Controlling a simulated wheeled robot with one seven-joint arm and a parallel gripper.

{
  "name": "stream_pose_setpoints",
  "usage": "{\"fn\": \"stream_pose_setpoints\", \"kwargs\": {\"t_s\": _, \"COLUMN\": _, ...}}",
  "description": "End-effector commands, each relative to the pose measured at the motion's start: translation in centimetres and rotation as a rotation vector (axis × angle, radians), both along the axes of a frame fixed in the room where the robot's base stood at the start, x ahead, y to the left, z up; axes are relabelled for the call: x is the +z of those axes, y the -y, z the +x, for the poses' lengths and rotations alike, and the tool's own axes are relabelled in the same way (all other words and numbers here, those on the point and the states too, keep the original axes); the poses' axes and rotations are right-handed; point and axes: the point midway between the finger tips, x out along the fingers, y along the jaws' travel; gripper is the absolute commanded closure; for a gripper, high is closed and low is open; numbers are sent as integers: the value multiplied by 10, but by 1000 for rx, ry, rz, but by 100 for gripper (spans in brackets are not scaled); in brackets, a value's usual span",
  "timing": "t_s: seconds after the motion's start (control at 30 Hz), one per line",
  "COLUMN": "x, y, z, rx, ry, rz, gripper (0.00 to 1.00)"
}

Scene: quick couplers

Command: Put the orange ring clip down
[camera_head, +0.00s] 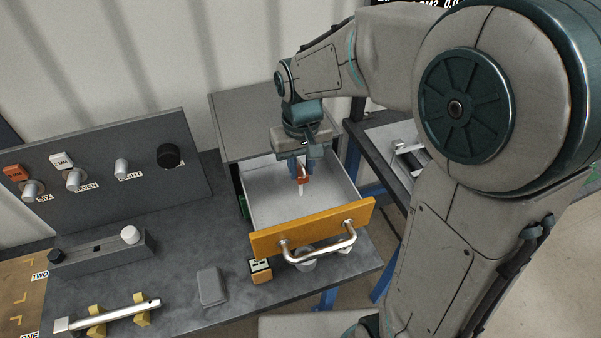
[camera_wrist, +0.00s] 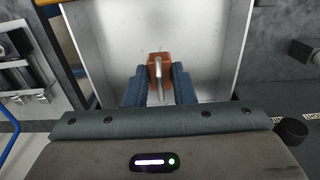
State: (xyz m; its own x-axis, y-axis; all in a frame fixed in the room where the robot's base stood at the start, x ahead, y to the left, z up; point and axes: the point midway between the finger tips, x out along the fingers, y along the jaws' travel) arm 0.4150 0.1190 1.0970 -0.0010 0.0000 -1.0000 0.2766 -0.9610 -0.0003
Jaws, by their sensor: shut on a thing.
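My gripper (camera_head: 301,172) is shut on the orange ring clip (camera_head: 303,178), over the open drawer (camera_head: 257,207). In the wrist view my two blue fingers (camera_wrist: 160,88) flank the orange ring clip (camera_wrist: 153,62). A pale metal pin shows along the clip's middle. The drawer's floor (camera_wrist: 205,50) is bare around the clip in the wrist view. I cannot tell whether the clip touches the drawer floor. The fingers hide part of the clip.
The drawer's orange front (camera_head: 265,243) has a metal handle (camera_head: 318,249). A panel (camera_head: 110,165) with couplers and an orange tag (camera_head: 15,173) stands at left. A metal wrench-like tool (camera_head: 105,314) lies on yellow holders. A grey block (camera_head: 211,287) sits on the bench.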

Motion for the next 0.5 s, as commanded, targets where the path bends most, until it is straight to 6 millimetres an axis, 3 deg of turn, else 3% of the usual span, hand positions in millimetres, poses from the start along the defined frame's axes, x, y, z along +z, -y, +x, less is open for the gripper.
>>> {"fn": "stream_pose_setpoints", "kwargs": {"t_s": 0.3, "x": -37, "y": -1, "z": 0, "rx": 0, "ry": -3, "rz": -2, "gripper": 100}}
{"fn": "stream_pose_setpoints", "kwargs": {"t_s": 0.5, "x": -41, "y": -1, "z": 1, "rx": 0, "ry": 1, "rz": -1, "gripper": 100}}
